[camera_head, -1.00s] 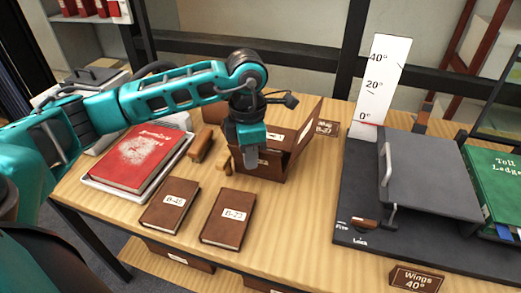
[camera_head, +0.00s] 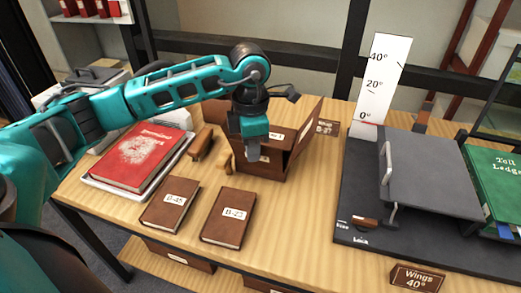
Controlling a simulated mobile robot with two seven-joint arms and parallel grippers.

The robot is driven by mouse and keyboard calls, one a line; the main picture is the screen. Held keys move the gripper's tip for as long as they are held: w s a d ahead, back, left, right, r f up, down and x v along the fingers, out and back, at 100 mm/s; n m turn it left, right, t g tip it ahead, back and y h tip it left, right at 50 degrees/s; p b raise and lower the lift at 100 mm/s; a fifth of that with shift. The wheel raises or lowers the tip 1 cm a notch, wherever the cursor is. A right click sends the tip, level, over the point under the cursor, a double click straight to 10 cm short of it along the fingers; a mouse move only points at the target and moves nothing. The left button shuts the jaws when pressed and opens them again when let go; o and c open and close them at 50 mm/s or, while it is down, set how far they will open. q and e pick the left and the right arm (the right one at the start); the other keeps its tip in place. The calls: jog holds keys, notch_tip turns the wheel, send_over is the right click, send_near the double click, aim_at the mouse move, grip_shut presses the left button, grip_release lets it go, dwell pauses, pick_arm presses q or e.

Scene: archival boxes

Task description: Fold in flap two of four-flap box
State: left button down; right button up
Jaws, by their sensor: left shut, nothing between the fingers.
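The brown four-flap box (camera_head: 270,170) stands near the middle of the table. Its right flap (camera_head: 306,126) stands up and leans outward. A flap with a pale label (camera_head: 276,134) shows inside the box top, behind my gripper. My left gripper (camera_head: 253,157) points down at the front left part of the box. It is shut with nothing in it, and I cannot tell whether it touches a flap. My right gripper is not in view.
Two brown books, B-45 (camera_head: 170,204) and B-23 (camera_head: 228,217), lie in front of the box. A red book (camera_head: 142,157) lies on a tray at left. A dark wing stand (camera_head: 430,185) with an angle scale (camera_head: 382,80) fills the right.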

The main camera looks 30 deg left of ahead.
aim_at(260, 164)
pick_arm(q)
jog(key=shift+w+a+f+b, duration=0.15)
jog(key=shift+w+f+b, duration=0.2)
jog(key=shift+w, duration=0.5)
jog(key=shift+w+a+f+b, duration=0.2)
jog(key=shift+w+f, duration=0.1)
jog(key=shift+w, duration=0.5)
jog(key=shift+w+f, duration=0.2)
jog(key=shift+w, duration=0.1)
jog(key=shift+w+r+p, duration=0.15)
jog(key=shift+r+p, duration=0.1)
jog(key=shift+p, duration=0.05)
jog(key=r+p, duration=0.2)
jog(key=s+r+p, duration=0.1)
jog(key=r+p, duration=0.1)
jog(key=r, duration=0.1)
jog(key=s+r+p, duration=0.1)
jog(key=r+p, duration=0.1)
jog(key=r, duration=0.1)
jog(key=shift+s+d+r, duration=0.1)
jog(key=shift+s+r, duration=0.15)
jog(key=shift+s+d+r, duration=0.1)
jog(key=shift+s+r, duration=0.1)
jog(key=shift+r, duration=0.25)
jog(key=shift+s+r, duration=0.15)
jog(key=shift+r, duration=0.3)
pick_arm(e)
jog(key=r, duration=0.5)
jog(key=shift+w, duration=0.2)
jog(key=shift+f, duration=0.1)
